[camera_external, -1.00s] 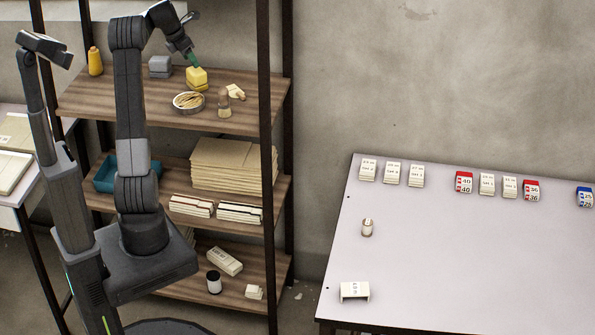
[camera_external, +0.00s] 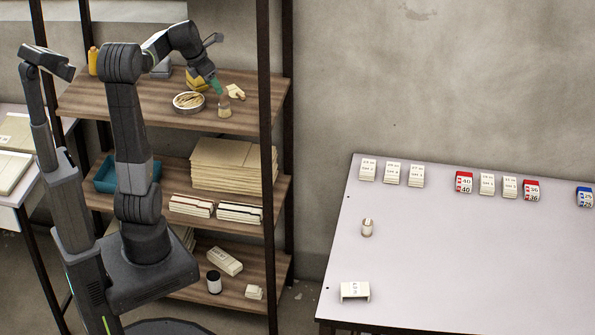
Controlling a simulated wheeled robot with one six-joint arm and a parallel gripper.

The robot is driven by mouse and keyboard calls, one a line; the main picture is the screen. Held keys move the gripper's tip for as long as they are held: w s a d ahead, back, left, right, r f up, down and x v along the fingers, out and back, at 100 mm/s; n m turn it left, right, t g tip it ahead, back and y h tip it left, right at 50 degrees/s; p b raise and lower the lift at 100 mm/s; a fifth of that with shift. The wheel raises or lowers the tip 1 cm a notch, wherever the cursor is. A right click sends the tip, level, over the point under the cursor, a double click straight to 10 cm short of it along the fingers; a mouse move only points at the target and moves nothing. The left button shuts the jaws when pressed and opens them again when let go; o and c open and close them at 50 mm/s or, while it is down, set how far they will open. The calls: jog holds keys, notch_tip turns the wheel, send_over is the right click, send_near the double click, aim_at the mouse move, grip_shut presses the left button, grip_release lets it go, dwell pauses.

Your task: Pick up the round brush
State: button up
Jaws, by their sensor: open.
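The round brush (camera_external: 225,110) stands upright near the front edge of the top shelf, with pale bristles down and a brown handle up. My gripper (camera_external: 217,88), with green fingers, is open at the top of the brush. The fingers point down and hide part of the handle. Whether they touch it I cannot tell.
On the top shelf (camera_external: 135,108), a round dish of sticks (camera_external: 188,101) stands left of the brush and a small cream object (camera_external: 235,92) lies behind it to the right. A yellow block (camera_external: 195,82) stands behind the dish. A dark rack post (camera_external: 264,150) rises to the right.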

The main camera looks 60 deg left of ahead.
aim_at(220, 98)
jog(key=x, duration=0.9)
jog(key=shift+w+d+f+p, duration=0.15)
jog(key=shift+w+f+p, duration=0.05)
jog(key=shift+f+p, duration=0.15)
jog(key=c, duration=1.1)
